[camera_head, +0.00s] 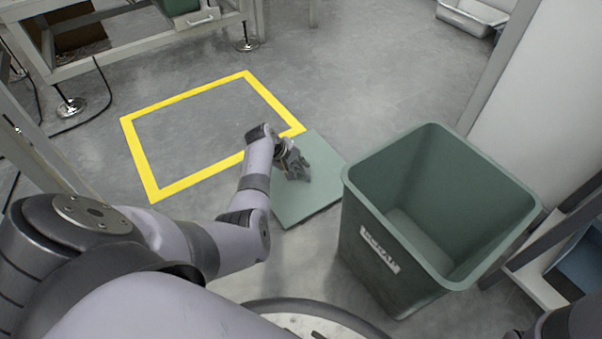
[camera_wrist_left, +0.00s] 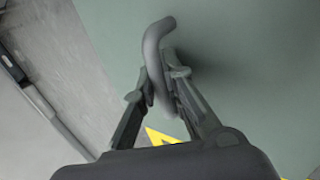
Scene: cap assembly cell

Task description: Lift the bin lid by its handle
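The bin lid (camera_head: 318,203) is a flat green square panel left of the bin, at the near right corner of the yellow floor frame. In the left wrist view the lid (camera_wrist_left: 255,60) fills most of the picture, and its grey curved handle (camera_wrist_left: 156,42) stands out from it. My left gripper (camera_head: 295,172) is over the lid in the head view. In the wrist view the left fingers (camera_wrist_left: 161,78) are closed around the handle, one on each side. I cannot tell whether the lid touches the floor.
The open, empty-looking green bin (camera_head: 372,225) stands right of the lid. The yellow frame (camera_head: 180,98) encloses bare floor. A workbench (camera_head: 130,45) is at the back left, a metal tray (camera_head: 468,18) at the back right, and a pale panel (camera_head: 545,100) behind the bin.

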